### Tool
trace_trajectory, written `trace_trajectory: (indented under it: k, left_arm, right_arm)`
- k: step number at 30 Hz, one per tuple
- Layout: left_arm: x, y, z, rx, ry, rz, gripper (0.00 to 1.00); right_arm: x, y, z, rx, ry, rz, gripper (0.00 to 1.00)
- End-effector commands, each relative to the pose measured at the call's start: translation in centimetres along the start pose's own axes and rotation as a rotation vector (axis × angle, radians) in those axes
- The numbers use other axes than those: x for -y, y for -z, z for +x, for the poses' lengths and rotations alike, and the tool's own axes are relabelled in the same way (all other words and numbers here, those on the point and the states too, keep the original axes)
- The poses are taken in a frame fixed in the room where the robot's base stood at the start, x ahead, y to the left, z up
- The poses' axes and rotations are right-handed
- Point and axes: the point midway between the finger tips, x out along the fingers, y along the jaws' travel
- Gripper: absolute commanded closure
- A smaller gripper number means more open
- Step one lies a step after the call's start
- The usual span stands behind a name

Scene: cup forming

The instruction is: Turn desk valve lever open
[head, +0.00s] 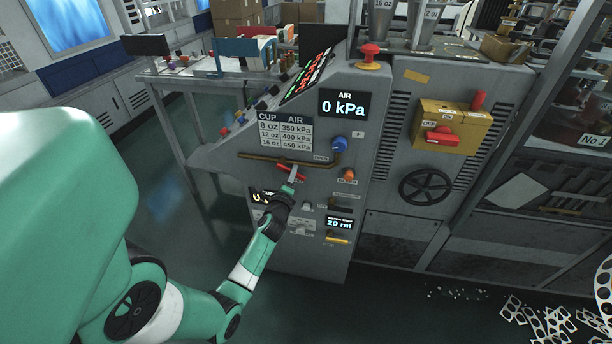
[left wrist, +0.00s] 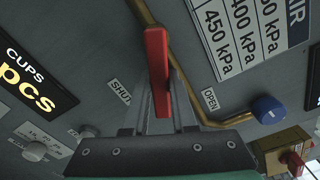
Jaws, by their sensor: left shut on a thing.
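The red valve lever (head: 284,169) is on the front of the grey machine, just below a brass pipe (head: 262,158). In the left wrist view the lever (left wrist: 157,62) stands nearly upright between the SHUT label (left wrist: 119,91) and the OPEN label (left wrist: 210,99). My left gripper (head: 293,178) reaches up to it from below. My right gripper is not in view.
A blue knob (head: 339,144) and an orange knob (head: 348,174) sit right of the lever. The AIR display (head: 343,104) reads 0 kPa. A black handwheel (head: 425,187) and a yellow switch box (head: 451,126) are farther right. Scrap plates (head: 540,325) lie on the floor.

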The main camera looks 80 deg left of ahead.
Motion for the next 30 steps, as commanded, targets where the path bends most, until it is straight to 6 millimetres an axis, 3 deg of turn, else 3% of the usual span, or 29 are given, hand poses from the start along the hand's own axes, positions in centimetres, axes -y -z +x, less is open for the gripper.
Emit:
trace_trajectory:
  k: [15,30]
  left_arm:
    - [1.8,-0.3,0.0,0.0,0.0,-0.377,1.0]
    - [2.1,-0.5,0.0,0.0,0.001,-0.461,1.0]
  right_arm:
    - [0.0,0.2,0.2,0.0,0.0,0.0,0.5]
    - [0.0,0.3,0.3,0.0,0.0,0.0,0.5]
